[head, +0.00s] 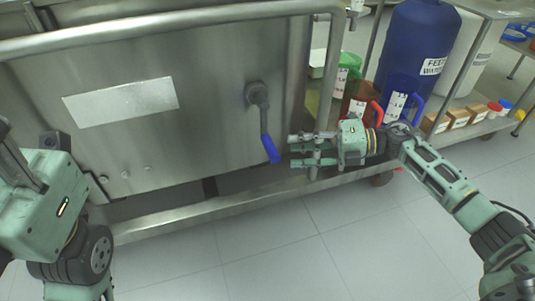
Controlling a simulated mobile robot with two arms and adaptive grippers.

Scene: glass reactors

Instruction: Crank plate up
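The crank (264,125) sticks out from the steel front of the machine, with its blue handle (270,149) hanging down and tilted slightly to the right. My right gripper (294,150) is just right of the blue handle, with its fingers pointing left at it. Its two fingers are apart with nothing seen between them, and a small gap shows between the fingertips and the handle. My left gripper (30,155) is at the far left edge, away from the crank. Its fingers are partly cut off and unclear. No plate can be made out.
A steel rail (170,20) runs along the top of the machine, and a lower frame bar (215,208) runs below. Right of it, a shelf holds a red jug (362,106), a blue jug (400,100) and a large blue drum (412,50). The floor (270,255) in front is clear.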

